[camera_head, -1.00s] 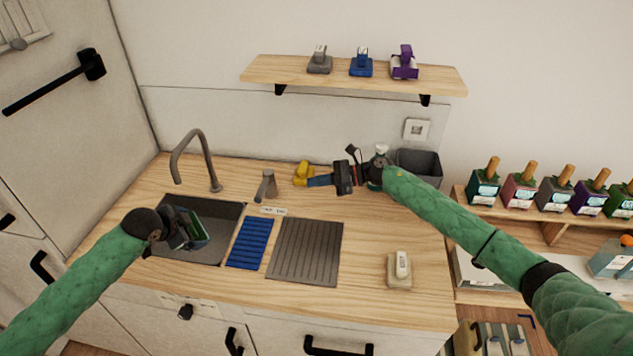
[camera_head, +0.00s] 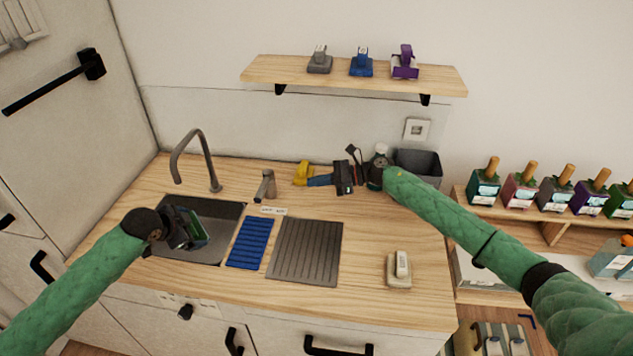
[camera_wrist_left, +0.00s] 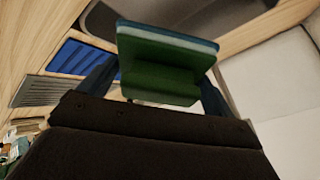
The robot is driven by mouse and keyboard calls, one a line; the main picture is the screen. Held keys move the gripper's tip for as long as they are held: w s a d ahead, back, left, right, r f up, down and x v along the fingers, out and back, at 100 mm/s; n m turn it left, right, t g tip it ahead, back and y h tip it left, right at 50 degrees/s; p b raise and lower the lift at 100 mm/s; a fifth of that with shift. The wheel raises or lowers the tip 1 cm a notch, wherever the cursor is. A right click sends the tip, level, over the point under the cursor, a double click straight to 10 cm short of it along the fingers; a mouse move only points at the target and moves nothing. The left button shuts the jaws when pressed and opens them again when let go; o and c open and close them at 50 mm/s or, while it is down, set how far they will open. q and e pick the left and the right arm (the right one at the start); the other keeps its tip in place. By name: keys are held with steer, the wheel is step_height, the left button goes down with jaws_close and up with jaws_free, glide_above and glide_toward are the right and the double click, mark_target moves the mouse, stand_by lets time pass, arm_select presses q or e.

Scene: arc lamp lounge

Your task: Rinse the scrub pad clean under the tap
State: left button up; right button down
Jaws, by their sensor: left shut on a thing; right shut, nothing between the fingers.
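The scrub pad (camera_head: 202,229), green with a pale blue-white layer along one edge, is held in my left gripper (camera_head: 194,228) over the sink basin (camera_head: 221,216). In the left wrist view the pad (camera_wrist_left: 160,70) sits between the two dark blue fingers, its green face towards the camera. The tall grey tap (camera_head: 206,160) arches over the back of the sink, behind and above the pad. No water stream can be made out. A short grey lever (camera_head: 265,186) stands right of the tap. My right gripper (camera_head: 312,181) is shut and empty, right of the lever.
A yellow object (camera_head: 302,170) stands close to my right gripper's fingertips. A blue ribbed mat (camera_head: 250,243) and a grey ribbed drainer (camera_head: 306,251) lie right of the sink. A pale block (camera_head: 399,270) lies near the front right. A dark bin (camera_head: 418,165) stands behind my right arm.

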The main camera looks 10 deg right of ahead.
mark_target(195, 231)
arm_select(q)
steer(key=shift+r, duration=0.1)
steer(key=shift+s+r+p, duration=0.6)
steer(key=shift+s+p, duration=0.1)
steer(key=shift+p, duration=0.2)
steer(key=shift+s+d+r+p, duration=0.1)
steer(key=shift+s+r+p, duration=0.6)
steer(key=shift+s+p, duration=0.2)
steer(key=shift+s+r+p, duration=0.65)
steer(key=shift+s+p, duration=0.1)
steer(key=shift+s, duration=0.2)
steer(key=shift+f, duration=0.1)
